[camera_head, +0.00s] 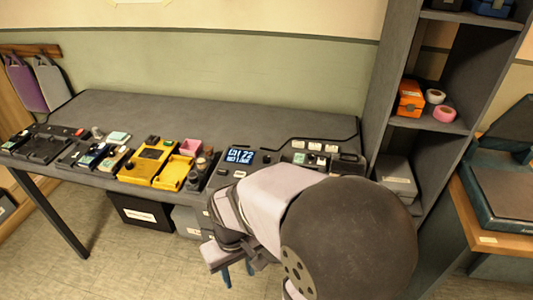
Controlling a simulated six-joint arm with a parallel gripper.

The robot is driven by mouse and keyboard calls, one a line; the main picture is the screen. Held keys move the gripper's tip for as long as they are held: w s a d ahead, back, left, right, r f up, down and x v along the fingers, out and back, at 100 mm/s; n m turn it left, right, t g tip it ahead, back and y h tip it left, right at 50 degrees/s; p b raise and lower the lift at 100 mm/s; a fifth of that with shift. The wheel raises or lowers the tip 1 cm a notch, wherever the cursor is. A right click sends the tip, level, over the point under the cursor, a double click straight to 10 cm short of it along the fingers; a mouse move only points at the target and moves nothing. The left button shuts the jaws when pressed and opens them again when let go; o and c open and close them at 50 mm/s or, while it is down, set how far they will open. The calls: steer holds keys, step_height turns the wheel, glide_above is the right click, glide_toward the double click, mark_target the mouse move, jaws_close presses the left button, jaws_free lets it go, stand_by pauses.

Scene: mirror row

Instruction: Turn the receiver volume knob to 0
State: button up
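My gripper (218,254) seems to be at the lower left end of my arm, by the bench's front edge. Its fingers are not clear, and I see nothing held in it.
A yellow open case (155,166) and dark trays with small parts (92,155) stand left of the display. A black panel with white labels (318,147) is at its right. A shelf unit (380,95) rises at the bench's right end. The bench's back strip is clear.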

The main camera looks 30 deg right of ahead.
steer(key=w+d+r+m+p, duration=0.2)
steer(key=w+d+r+p, duration=0.2)
steer(key=w, duration=0.3)
steer(key=w+d+r+m+p, duration=0.2)
steer(key=w+d+r+p, duration=0.2)
steer(key=w+d, duration=0.3)
steer(key=w+d+r+m+p, duration=0.2)
steer(key=w+d+r+p, duration=0.2)
steer(key=w, duration=0.4)
steer(key=shift+w+d+r+p, duration=0.3)
steer(key=shift+d+r+p, duration=0.1)
steer(key=shift+d+r, duration=0.55)
steer(key=m+p, duration=0.2)
steer(key=p, duration=0.1)
glide_toward(266, 157)
steer(key=shift+s+a+f, duration=0.2)
steer(key=shift+a+f, duration=0.15)
steer(key=shift+a, duration=0.05)
steer(key=shift+w+d+m, duration=0.1)
steer(key=shift+d+m, duration=0.2)
steer(key=shift+d, duration=0.15)
steer(key=shift+f+p, duration=1.25)
steer(key=shift+f, duration=2.45)
jaws_close()
